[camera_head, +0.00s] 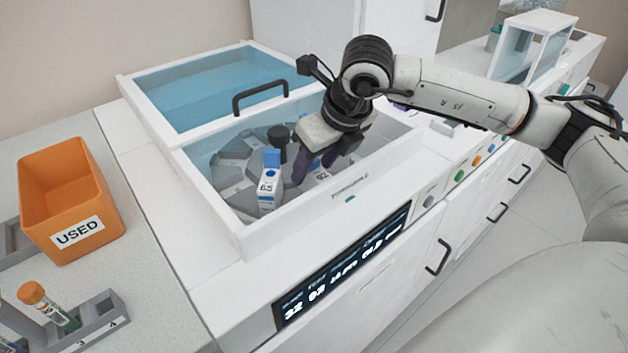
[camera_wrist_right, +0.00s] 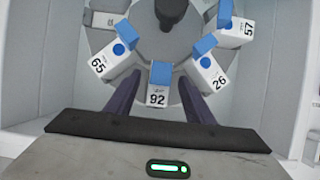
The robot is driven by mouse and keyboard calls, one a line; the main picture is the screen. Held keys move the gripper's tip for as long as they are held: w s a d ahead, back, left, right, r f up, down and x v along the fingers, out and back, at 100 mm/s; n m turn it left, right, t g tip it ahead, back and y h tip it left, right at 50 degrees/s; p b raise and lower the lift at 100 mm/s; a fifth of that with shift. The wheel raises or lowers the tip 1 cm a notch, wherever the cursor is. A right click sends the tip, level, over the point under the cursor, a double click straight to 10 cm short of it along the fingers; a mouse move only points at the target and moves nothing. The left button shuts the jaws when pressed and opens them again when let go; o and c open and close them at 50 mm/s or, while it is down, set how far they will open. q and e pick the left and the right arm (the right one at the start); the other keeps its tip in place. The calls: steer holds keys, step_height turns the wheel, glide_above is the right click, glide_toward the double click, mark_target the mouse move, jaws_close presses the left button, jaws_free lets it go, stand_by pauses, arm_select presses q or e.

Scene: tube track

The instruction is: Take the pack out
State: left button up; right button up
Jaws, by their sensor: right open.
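White packs with blue tops and printed numbers stand in the round grey carousel (camera_wrist_right: 155,45) inside the open analyser bay. Pack 65 (camera_head: 268,190) stands at the left; it also shows in the right wrist view (camera_wrist_right: 108,62). Pack 92 (camera_wrist_right: 158,97) is at the bottom middle of the wrist view, pack 26 (camera_wrist_right: 214,80) to its right and pack 57 (camera_wrist_right: 235,32) further up. My right gripper (camera_head: 317,172) is down in the bay, open, its dark purple fingers on either side of pack 92. I cannot tell whether they touch it. My left gripper is not in view.
The bay's white rim surrounds the gripper. A blue-glazed lid (camera_head: 205,85) with a black handle (camera_head: 262,95) is at the back left. An orange bin marked USED (camera_head: 62,190) stands on the left counter, with a tube rack (camera_head: 95,318) in front.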

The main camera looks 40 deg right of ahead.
steer(key=shift+w+f, duration=0.15)
steer(key=shift+f, duration=0.2)
steer(key=shift+c, duration=0.3)
jaws_close()
